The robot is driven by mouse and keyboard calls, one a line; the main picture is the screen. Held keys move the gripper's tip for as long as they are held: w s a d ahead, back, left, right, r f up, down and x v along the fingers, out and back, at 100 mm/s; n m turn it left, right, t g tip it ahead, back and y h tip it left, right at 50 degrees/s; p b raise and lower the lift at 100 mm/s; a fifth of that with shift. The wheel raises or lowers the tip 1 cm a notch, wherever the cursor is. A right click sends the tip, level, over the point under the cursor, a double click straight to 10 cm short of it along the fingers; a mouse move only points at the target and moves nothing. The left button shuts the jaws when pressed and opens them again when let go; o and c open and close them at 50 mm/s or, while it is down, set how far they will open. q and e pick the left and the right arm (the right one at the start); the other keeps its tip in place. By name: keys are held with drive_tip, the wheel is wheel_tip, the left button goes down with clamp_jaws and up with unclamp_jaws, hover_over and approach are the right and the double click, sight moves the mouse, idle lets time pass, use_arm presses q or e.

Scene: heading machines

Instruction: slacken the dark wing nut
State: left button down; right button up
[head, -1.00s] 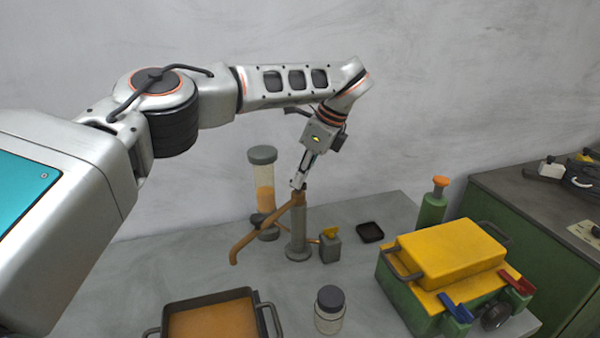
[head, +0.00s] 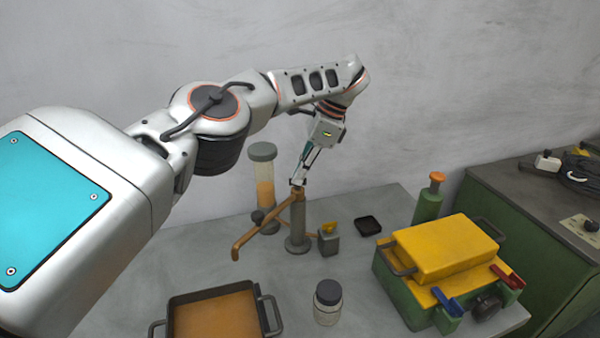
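My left gripper (head: 299,183) points down at the top of a grey post (head: 297,225) on the table. Its fingertips are at the upper end of a brown bent bar (head: 262,227), which slopes down to the left from the post. The fingers look close together, but the grip is too small to make out. I cannot pick out a dark wing nut for certain; any at the post top is hidden by the fingers. A dark round knob (head: 487,307) shows on the green machine (head: 402,296) at right. My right gripper is not in view.
Behind the post stands a clear cylinder (head: 264,165) with orange contents. A small grey block with a yellow top (head: 329,241), dark dish (head: 368,226), lidded jar (head: 327,303) and orange-filled pan (head: 169,310) are around it. A yellow case (head: 445,250) sits on the machine.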

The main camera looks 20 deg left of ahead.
use_arm(q)
drive_tip(key=c, duration=2.3)
unclamp_jaws()
drive_tip(key=shift+m+b, duration=0.3)
